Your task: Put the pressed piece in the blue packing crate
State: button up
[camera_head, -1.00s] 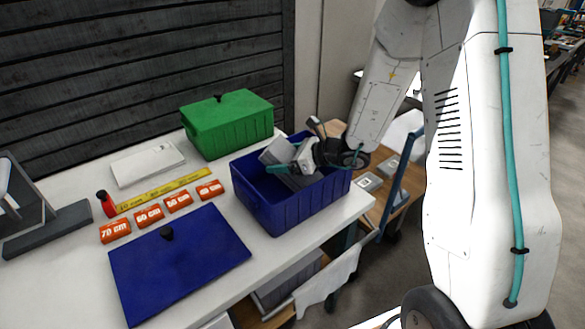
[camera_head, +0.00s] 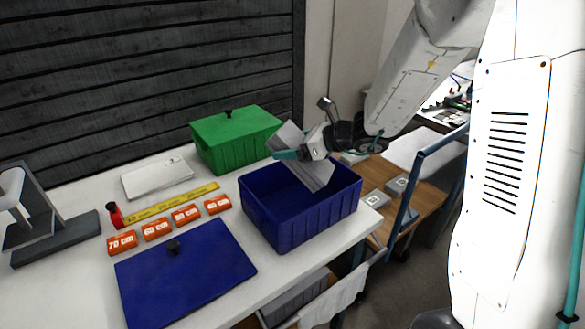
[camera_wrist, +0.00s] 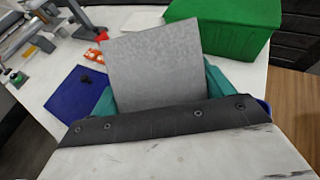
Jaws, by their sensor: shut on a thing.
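The pressed piece (camera_head: 302,165) is a flat grey metal plate. My gripper (camera_head: 300,153) is shut on it and holds it tilted over the blue packing crate (camera_head: 290,232), its lower part near or inside the crate's opening. In the wrist view the plate (camera_wrist: 155,68) stands up between the teal fingers of my gripper (camera_wrist: 165,85). The blue crate stands without its lid at the right end of the white table, and its floor is mostly hidden in the head view.
A green lidded crate (camera_head: 235,143) stands just behind the blue one. A blue lid (camera_head: 185,275) lies flat on the white table (camera_head: 95,228), left of the crate. A wooden trolley (camera_head: 425,195) is at right.

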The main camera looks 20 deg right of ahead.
jog(key=shift+r, duration=0.25)
notch_tip(320, 180, down, 10)
jog(key=shift+r, duration=0.15)
dwell(0.5)
jog(key=shift+f, duration=0.2)
jog(key=o, duration=1.1)
